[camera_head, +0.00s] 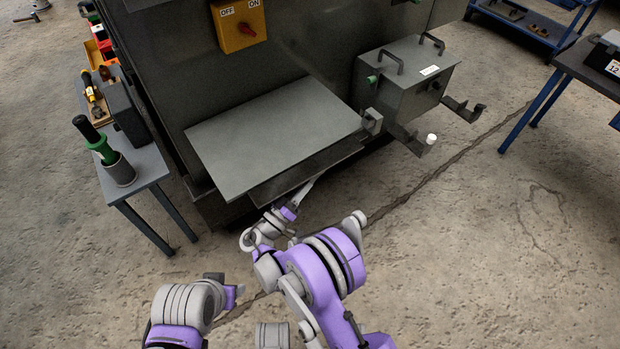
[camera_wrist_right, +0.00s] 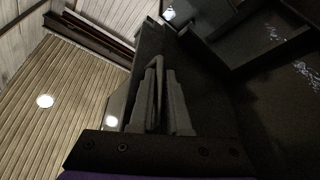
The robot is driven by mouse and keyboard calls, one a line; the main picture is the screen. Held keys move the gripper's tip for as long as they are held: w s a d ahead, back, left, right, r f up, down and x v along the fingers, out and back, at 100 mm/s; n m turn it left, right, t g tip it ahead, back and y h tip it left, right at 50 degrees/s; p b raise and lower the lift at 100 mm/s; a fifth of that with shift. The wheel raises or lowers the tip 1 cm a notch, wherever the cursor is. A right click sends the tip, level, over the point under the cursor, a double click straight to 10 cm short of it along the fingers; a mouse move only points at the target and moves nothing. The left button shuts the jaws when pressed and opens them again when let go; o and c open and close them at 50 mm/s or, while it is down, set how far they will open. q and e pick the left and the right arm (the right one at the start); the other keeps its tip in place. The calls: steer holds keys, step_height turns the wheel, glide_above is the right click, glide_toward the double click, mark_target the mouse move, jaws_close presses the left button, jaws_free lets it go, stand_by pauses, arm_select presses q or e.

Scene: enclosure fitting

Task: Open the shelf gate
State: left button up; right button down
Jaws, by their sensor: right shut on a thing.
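A flat grey panel (camera_head: 275,135), which looks like the shelf with its gate, juts out level from the dark enclosure. A darker strip (camera_head: 305,172) runs below its front edge; I cannot tell which part is the gate. My right gripper (camera_head: 308,188) reaches up from below to this front edge. In the right wrist view its two grey fingers (camera_wrist_right: 158,100) are close together beside a dark panel (camera_wrist_right: 200,95), shut on a thin part. The held part is mostly hidden.
The enclosure (camera_head: 165,75) carries a yellow switch (camera_head: 239,24). A grey box (camera_head: 405,75) with handles and hooked brackets (camera_head: 465,108) stands right of the panel. A small table (camera_head: 140,170) with tools is at left, a bench (camera_head: 590,65) at right. The floor in front is clear.

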steer(key=c, duration=0.9)
jaws_free()
